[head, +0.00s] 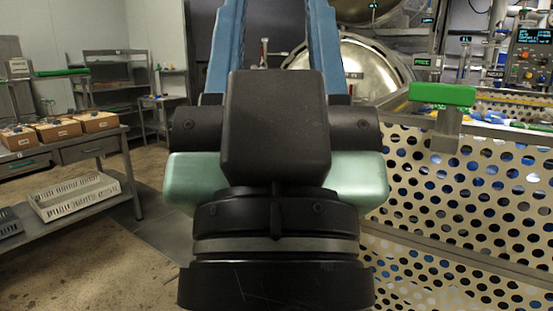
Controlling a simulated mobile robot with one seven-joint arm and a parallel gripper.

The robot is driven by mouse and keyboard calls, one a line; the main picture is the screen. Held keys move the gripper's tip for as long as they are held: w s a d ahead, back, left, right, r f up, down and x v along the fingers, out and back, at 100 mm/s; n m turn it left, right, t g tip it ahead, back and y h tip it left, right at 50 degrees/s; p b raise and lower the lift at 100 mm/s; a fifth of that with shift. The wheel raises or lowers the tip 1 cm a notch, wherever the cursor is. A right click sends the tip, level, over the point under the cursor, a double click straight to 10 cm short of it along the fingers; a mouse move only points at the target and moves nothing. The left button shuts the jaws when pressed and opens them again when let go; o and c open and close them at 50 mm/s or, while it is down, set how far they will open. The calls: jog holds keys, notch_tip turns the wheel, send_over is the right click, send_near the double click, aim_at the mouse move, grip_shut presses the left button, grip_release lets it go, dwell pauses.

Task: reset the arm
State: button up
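My own arm fills the middle of the head view, with a black block in front, pale green parts at its sides and two blue link sides rising to the top edge. The fingertips of my gripper do not show in this view, so neither its opening nor anything in it can be seen.
A perforated cream-coloured basket wall (455,185) stands close on the right, with a green-topped handle (442,95) above it. A metal table (95,148) with cardboard boxes (58,128) is at left. A white crate (75,195) sits on its lower shelf. Floor (105,255) at left is clear.

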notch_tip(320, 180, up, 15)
jog(key=p, duration=1.2)
jog(key=shift+p, duration=0.3)
